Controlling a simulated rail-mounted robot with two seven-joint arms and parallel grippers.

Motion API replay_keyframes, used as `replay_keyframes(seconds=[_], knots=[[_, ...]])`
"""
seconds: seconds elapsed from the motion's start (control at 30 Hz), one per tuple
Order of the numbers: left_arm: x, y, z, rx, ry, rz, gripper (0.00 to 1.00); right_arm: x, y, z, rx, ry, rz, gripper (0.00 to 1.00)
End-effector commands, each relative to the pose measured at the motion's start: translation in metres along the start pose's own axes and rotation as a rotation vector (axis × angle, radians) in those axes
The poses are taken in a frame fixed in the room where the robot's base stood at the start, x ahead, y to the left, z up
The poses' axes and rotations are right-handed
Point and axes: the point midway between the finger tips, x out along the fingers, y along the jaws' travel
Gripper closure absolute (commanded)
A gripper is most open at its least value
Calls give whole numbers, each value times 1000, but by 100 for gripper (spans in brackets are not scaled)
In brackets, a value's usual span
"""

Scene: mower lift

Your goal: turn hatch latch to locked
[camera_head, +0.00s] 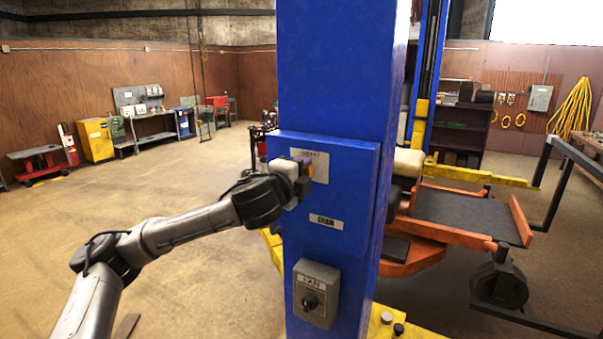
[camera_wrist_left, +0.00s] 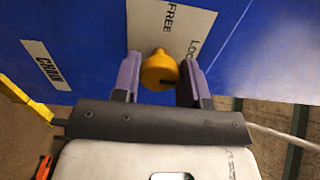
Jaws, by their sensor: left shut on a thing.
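The hatch latch is an orange-yellow knob (camera_head: 309,167) on a pale label plate (camera_head: 322,160) on the blue hatch panel (camera_head: 350,190). In the left wrist view the knob (camera_wrist_left: 158,70) sits between the two fingers of my left gripper (camera_wrist_left: 158,78), which is shut on it. The plate (camera_wrist_left: 170,22) there reads "FREE" and, partly hidden, "LOC". In the head view my left gripper (camera_head: 303,178) reaches the panel from the left and covers part of the knob. Which word the knob points to I cannot tell. My right gripper is not in view.
Below the latch are a small lettered label (camera_head: 326,221) and a grey switch box (camera_head: 315,293) with a black knob. The blue column (camera_head: 340,60) stands before an orange mower (camera_head: 415,255) on the lift. The floor at left is open.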

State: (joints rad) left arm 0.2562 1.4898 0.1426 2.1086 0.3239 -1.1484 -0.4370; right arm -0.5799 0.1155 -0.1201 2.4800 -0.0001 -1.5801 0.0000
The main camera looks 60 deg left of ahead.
Motion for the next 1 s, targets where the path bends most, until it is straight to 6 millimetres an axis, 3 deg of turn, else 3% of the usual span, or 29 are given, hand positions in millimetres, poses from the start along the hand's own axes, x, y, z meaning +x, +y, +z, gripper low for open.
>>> replay_keyframes(seconds=[0.03,0.07,0.3,0.67,0.87,1.0], knots=[[0,0,0,1,2,-1,84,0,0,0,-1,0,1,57],[0,0,0,1,2,-1,58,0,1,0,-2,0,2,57],[0,0,0,0,0,0,36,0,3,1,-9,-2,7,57],[-4,2,0,-2,-1,-1,36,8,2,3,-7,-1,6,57],[-23,6,0,-2,1,-4,36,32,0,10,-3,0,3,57],[-48,7,-1,-5,2,-6,36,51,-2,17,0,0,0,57]])
